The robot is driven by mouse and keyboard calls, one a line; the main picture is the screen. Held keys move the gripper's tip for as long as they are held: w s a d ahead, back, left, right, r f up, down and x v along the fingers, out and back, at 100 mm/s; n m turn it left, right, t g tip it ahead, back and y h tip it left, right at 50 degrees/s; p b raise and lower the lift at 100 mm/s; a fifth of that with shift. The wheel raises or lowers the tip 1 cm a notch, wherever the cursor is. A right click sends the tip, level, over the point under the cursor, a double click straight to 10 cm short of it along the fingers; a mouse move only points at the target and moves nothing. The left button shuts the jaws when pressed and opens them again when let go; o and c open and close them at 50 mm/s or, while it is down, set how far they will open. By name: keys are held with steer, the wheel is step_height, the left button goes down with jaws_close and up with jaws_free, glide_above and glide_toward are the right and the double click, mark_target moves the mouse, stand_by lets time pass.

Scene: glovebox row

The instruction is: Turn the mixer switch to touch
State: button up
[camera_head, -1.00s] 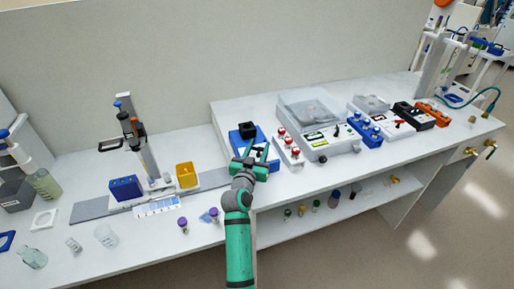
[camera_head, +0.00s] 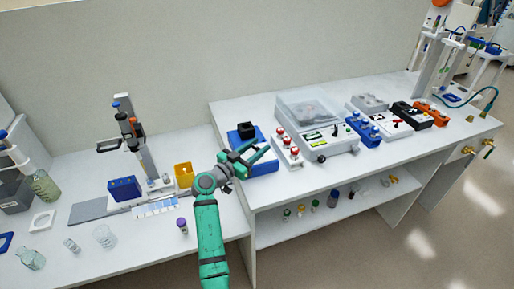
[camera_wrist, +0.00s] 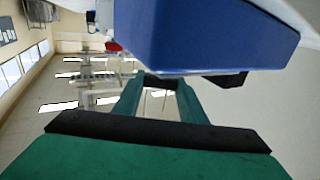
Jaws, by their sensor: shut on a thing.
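The blue mixer (camera_head: 264,166) with a black top piece (camera_head: 247,130) stands at the left end of the raised bench. Its blue body (camera_wrist: 210,35) fills the top of the wrist view. My gripper (camera_head: 258,149) is at the mixer's front left, its fingers reaching towards the body. In the wrist view the fingers (camera_wrist: 160,85) lie just below the blue body, shut on a small dark part that I take to be the mixer switch (camera_wrist: 161,81). The switch's setting and markings cannot be read.
Right of the mixer stand a white unit with red knobs (camera_head: 287,150) and a larger white device with a clear lid (camera_head: 312,108). On the lower bench are a yellow box (camera_head: 184,173), a blue rack (camera_head: 125,189) and a purple-capped vial (camera_head: 183,226). A shelf with bottles runs below the raised bench.

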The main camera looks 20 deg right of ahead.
stand_by(0.3)
steer(key=o, duration=1.1)
steer(key=shift+c, duration=0.2)
steer(key=v, duration=1)
steer(key=shift+s+a, duration=0.15)
steer(key=shift+a, duration=0.15)
